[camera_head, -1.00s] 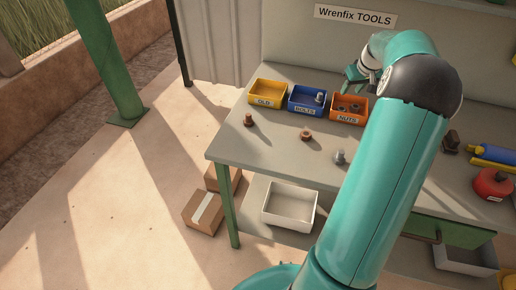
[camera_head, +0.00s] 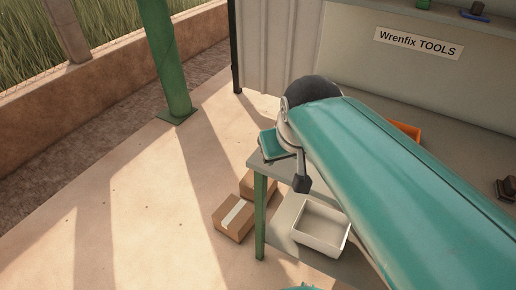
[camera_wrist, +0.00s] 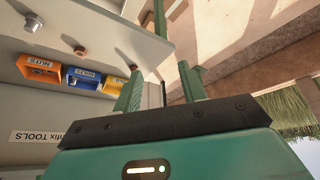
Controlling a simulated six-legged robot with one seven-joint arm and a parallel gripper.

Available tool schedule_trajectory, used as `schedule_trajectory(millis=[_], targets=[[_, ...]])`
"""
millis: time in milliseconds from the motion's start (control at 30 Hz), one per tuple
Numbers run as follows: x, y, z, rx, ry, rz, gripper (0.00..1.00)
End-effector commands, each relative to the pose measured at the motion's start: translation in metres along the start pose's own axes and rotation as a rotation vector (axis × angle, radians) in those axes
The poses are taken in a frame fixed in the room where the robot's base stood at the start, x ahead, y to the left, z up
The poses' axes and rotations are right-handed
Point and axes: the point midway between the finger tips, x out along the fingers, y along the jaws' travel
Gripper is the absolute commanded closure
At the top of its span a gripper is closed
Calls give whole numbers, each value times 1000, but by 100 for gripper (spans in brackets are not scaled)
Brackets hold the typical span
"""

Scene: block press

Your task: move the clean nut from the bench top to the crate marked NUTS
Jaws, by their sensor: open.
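The crate marked NUTS (camera_wrist: 40,68) is orange and stands on the bench top (camera_wrist: 115,35) at left in the wrist view. An orange corner of it (camera_head: 407,130) shows behind my arm in the head view. A grey, clean-looking piece (camera_wrist: 32,22) lies on the bench at upper left in the wrist view, apparently the clean nut; my arm hides it in the head view. A rusty nut (camera_wrist: 80,50) and a rusty bolt-like piece (camera_wrist: 133,67) also lie there. My gripper (camera_wrist: 158,76) is open and empty, its fingers pointing past the bench end.
A blue BOLTS crate (camera_wrist: 83,76) and a yellow OLD crate (camera_wrist: 112,85) stand beside the NUTS crate. A white tray (camera_head: 321,226) is under the bench, near cardboard boxes (camera_head: 234,217). A green post (camera_head: 165,60) stands at left; the floor between is clear.

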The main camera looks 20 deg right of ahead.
Motion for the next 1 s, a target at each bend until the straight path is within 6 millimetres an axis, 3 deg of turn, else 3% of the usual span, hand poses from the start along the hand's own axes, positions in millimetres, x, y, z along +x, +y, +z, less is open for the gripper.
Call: schedule_trajectory(millis=[100,267,700,767,1000], targets=[[-5,-23,36,-17,22,-40,58],[-5,-34,58,-19,30,-65,58],[-4,-35,60,-18,29,-66,58],[-4,-35,60,-18,29,-66,64],[-4,-34,59,-18,29,-66,64]])
